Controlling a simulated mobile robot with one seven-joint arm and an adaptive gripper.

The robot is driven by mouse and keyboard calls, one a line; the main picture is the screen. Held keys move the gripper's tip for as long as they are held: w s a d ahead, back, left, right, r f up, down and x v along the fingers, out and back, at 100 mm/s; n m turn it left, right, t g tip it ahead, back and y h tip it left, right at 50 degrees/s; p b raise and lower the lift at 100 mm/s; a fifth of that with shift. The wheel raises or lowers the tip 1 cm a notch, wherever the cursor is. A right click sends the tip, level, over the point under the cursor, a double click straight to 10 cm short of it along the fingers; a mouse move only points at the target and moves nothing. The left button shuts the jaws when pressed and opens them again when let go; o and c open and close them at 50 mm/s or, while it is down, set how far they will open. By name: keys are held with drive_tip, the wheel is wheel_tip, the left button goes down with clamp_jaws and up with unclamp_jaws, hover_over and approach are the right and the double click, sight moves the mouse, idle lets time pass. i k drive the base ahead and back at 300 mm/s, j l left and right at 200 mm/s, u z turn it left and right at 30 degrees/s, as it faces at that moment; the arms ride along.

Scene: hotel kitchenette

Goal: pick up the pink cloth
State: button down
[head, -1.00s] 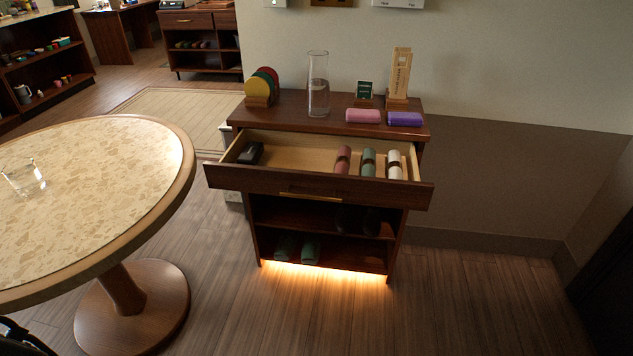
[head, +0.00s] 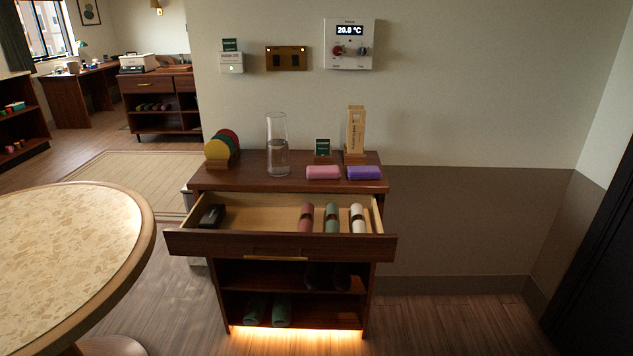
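A folded pink cloth (head: 323,173) lies on top of the dark wooden cabinet (head: 240,178), near its front edge and right of the middle. A purple cloth (head: 364,173) lies just to its right. In the open drawer below, a dusky-pink rolled cloth (head: 306,217), a green roll (head: 331,218) and a white roll (head: 357,219) lie side by side with dark bands. My gripper is not in view.
The open drawer (head: 280,246) juts out in front. A round table (head: 70,240) stands at left. Floor at right is clear.

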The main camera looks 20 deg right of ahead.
sight(314, 172)
drive_tip(key=z, duration=1.45)
drive_tip(key=j+z, duration=0.3)
drive_tip(key=j, duration=1.35)
drive_tip(key=i+j, duration=0.1)
drive_tip(key=j, duration=0.4)
